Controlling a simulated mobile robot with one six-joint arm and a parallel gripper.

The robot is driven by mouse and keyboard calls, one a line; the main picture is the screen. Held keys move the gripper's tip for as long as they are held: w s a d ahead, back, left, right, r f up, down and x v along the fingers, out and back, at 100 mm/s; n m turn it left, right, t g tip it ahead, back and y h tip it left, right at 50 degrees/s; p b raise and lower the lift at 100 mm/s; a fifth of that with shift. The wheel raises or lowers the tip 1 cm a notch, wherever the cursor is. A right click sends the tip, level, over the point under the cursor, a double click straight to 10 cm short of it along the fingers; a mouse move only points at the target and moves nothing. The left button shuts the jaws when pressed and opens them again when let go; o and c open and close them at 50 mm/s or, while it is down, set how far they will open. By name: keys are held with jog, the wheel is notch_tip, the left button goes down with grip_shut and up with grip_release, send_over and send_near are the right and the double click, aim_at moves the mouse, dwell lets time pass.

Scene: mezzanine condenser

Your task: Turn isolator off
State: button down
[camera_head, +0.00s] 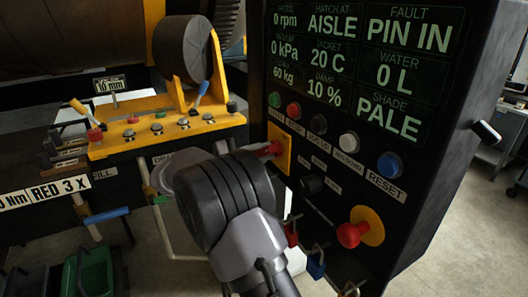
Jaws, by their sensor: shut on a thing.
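The isolator is a red handle (271,148) on a yellow square plate (282,138) at the left edge of the dark control panel's (450,110) lower front. My arm reaches up from the bottom middle, and its wrist hides the area just below and left of the handle. My gripper (254,150) is mostly hidden behind that wrist. It is at the red handle and shut on it. The exact finger contact and the handle's turn angle are hard to see.
A red mushroom button (350,235) on a yellow disc sits lower right on the panel. A row of coloured buttons (349,142) runs above it. Red and blue padlocks (316,266) hang below.

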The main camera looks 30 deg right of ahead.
jog(key=m, duration=0.4)
jog(key=shift+m, duration=0.3)
jog(key=m+b, duration=0.1)
jog(key=m, duration=0.2)
jog(key=shift+r+m, duration=0.1)
jog(key=shift+m, duration=0.2)
jog(key=m+b, duration=0.3)
jog(key=m, duration=0.2)
jog(key=shift+r, duration=0.1)
jog(key=shift+r+m+b, duration=0.2)
jog(key=shift+m+b, duration=0.75)
jog(key=shift+m, duration=0.55)
jog(key=shift+r, duration=0.1)
jog(key=c, duration=1.2)
grip_release()
jog(key=shift+c, duration=0.2)
